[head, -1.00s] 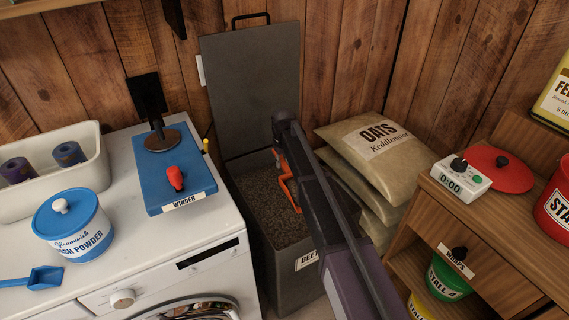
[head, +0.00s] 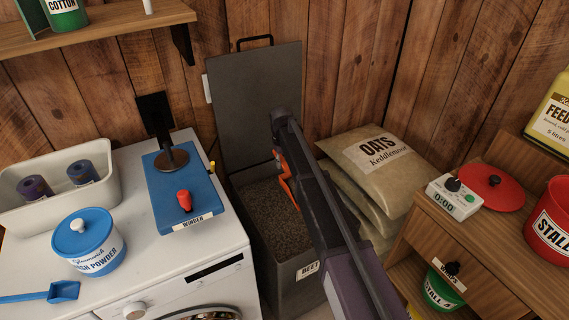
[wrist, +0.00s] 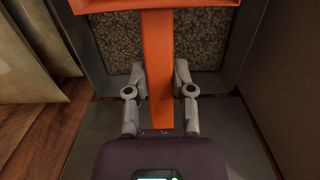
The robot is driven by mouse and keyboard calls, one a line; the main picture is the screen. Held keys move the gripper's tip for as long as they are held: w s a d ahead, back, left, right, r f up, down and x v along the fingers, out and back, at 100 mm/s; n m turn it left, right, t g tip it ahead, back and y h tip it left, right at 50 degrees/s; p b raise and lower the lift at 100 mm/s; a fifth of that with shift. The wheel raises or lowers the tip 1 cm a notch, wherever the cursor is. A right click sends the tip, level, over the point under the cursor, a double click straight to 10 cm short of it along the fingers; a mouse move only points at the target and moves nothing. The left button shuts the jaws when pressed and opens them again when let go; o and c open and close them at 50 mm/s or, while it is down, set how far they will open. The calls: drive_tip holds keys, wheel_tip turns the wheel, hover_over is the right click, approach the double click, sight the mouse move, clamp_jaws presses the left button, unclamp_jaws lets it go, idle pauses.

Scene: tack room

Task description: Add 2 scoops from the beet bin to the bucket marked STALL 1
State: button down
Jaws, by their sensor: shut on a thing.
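My gripper (wrist: 161,84) is shut on the handle of an orange scoop (wrist: 161,60). The scoop's bowl is cut off at the top of the wrist view, so its contents are not seen. In the head view the scoop (head: 285,180) shows as an orange strip beside my arm, over the beet bin (head: 296,283). The bin is grey, partly filled with brown grainy feed, with its lid (head: 252,100) raised against the wall. My arm hides part of it and its label. A red bucket (head: 549,228) marked STALL is cut off at the right edge; its number is not visible.
Sacks of oats (head: 372,165) are stacked right of the bin. A white washing machine (head: 140,270) with a blue winder (head: 181,200) stands left. A timer (head: 454,196) and a red lid (head: 492,188) lie on the wooden cabinet. A green bucket (head: 440,290) sits inside the cabinet.

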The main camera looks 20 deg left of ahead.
drive_tip(key=shift+r, duration=0.25)
idle(0.3)
wheel_tip(320, 180, up, 32)
drive_tip(key=p, duration=3.2)
drive_tip(key=shift+f, duration=0.2)
drive_tip(key=shift+f, duration=0.1)
